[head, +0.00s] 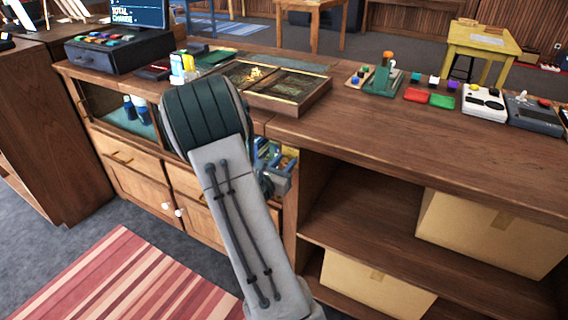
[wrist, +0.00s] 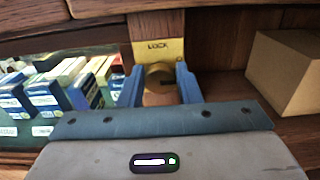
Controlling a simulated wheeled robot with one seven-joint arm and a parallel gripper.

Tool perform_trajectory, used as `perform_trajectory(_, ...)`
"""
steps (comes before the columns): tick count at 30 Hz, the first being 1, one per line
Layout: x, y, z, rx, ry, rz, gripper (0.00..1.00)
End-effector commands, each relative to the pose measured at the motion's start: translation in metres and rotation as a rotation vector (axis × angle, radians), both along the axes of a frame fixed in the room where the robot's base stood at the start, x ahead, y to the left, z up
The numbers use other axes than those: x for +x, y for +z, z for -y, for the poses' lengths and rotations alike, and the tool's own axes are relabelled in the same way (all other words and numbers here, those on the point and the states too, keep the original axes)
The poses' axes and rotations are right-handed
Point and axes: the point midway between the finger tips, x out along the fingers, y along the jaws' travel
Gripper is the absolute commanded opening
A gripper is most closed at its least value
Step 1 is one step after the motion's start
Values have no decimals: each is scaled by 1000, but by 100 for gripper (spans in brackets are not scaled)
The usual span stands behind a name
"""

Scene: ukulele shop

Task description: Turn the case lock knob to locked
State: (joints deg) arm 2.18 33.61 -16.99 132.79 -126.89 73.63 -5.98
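The case lock has a yellow plate (wrist: 158,47) marked LOCK, with a round brass-coloured knob (wrist: 158,77) below it in the wrist view. A dark slot or mark shows on the knob. My gripper (wrist: 159,72) has its two blue fingers on either side of the knob, one left and one right. The knob nearly fills the space between them, and I cannot tell whether they press on it. In the head view my gripper (head: 274,165) is at the counter front, partly behind my arm. The knob is hidden there.
Blue-and-white boxes (wrist: 55,95) stand behind glass left of the lock. A cardboard box (wrist: 287,72) sits on the open shelf at right. The wooden counter top (head: 420,125) overhangs the lock. A framed tray (head: 285,90) lies on it.

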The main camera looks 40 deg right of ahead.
Motion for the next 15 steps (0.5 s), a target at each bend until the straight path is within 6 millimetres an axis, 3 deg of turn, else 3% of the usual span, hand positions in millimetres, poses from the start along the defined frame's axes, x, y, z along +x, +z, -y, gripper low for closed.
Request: perform_trajectory(15,0,3,-1,-71,0,-173,8)
